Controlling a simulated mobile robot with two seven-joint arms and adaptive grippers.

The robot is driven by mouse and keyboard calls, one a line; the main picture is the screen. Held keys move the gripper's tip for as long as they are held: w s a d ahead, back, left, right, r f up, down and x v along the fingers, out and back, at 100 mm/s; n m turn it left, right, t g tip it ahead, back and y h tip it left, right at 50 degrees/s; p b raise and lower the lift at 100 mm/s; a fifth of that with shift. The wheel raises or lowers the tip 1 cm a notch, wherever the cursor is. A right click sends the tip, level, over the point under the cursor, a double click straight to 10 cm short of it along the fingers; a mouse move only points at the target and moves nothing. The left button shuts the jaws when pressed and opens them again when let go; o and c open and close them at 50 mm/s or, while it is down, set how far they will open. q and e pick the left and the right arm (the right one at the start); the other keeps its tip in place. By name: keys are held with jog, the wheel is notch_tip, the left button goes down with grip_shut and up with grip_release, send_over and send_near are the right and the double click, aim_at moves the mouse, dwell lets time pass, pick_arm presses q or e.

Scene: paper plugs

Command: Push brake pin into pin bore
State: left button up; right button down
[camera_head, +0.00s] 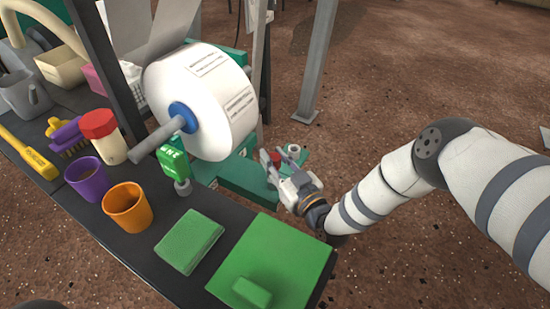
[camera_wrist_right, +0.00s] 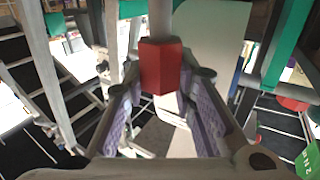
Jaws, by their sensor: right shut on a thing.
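The brake pin has a red block-shaped head (camera_head: 276,158) and shows beside the green machine base in the head view. In the right wrist view the red head (camera_wrist_right: 160,66) sits between my finger pads, with a light grey shaft running up from it out of the frame. My right gripper (camera_head: 280,170) is shut on the pin. A short grey cylinder (camera_head: 293,150) stands on the green base (camera_head: 243,178) just right of the gripper. I cannot tell where the pin bore is or whether the shaft is in it. My left gripper is not in view.
A large white paper roll (camera_head: 222,105) on a grey spindle hangs left of the gripper. A green tag (camera_head: 173,163) hangs below the spindle. The dark bench holds an orange cup (camera_head: 127,208), a purple cup (camera_head: 88,179), a green pad (camera_head: 190,241) and a green board (camera_head: 290,245).

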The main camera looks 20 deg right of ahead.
jog(key=shift+f+b, duration=1.2)
jog(key=shift+f, duration=0.9)
jog(key=c, duration=1.2)
grip_release()
jog(key=shift+c, duration=0.2)
jog(key=v, duration=1.2)
jog(key=shift+s, duration=0.1)
